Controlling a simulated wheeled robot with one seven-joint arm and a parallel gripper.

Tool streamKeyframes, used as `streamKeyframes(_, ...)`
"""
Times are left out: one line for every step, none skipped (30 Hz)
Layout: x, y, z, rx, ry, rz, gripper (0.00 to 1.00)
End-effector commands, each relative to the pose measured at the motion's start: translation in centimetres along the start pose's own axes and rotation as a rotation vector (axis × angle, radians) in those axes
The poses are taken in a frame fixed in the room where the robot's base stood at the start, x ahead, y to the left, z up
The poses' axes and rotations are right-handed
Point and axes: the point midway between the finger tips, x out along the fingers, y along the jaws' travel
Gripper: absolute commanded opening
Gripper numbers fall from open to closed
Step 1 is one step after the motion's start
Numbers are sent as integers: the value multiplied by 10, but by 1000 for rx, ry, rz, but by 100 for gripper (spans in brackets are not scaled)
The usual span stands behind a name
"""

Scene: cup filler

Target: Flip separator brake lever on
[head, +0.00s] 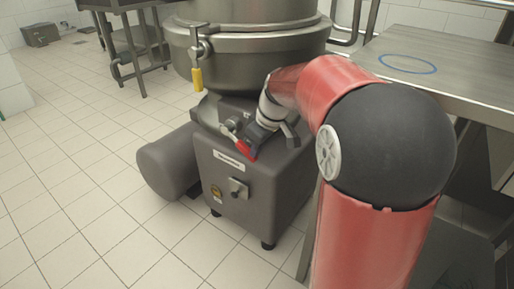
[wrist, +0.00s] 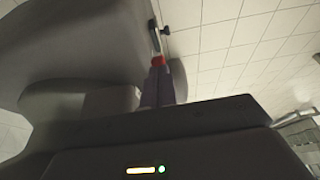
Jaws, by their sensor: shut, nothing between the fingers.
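The brake lever has a red handle (head: 244,149) and a pale metal stem, and sits on the front upper part of the grey separator base (head: 222,170). My gripper (head: 250,136) is at the lever, close behind the red handle. In the wrist view the shut fingers (wrist: 158,84) point up the picture, and the lever's red part (wrist: 157,60) shows just beyond their tips. I cannot tell whether the tips touch it. Nothing shows held between the fingers. The lever's pivot is partly hidden by my gripper.
The steel bowl (head: 255,48) with a yellow-handled clamp (head: 197,78) sits above the base. A grey motor cylinder (head: 165,165) sticks out left, and a switch (head: 238,188) is on the front. A steel table (head: 455,70) stands right. Tiled floor is clear at front left.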

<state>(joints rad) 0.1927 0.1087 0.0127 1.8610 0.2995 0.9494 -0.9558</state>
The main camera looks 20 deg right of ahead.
Motion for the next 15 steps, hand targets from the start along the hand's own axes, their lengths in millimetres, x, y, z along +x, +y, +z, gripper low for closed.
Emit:
streamKeyframes(6,-1,2,0,-8,-6,0)
streamKeyframes(6,-1,3,0,-9,-7,0)
streamKeyframes(6,-1,3,0,-9,-7,0)
streamKeyframes(6,-1,3,0,-9,-7,0)
streamKeyframes(7,-1,3,0,-10,-7,0)
streamKeyframes(7,-1,3,0,-10,-8,0)
streamKeyframes(7,-1,3,0,-10,-8,0)
streamKeyframes(7,-1,3,0,-11,-8,0)
streamKeyframes(7,-1,3,0,-11,-8,0)
streamKeyframes(6,-1,3,0,-11,-8,0)
streamKeyframes(4,-1,3,0,-11,-8,0)
streamKeyframes(0,-1,3,0,-10,-8,0)
streamKeyframes(-4,-1,3,0,-9,-7,0)
streamKeyframes(-9,-1,2,0,-8,-5,0)
streamKeyframes(-17,-1,2,0,-7,-5,0)
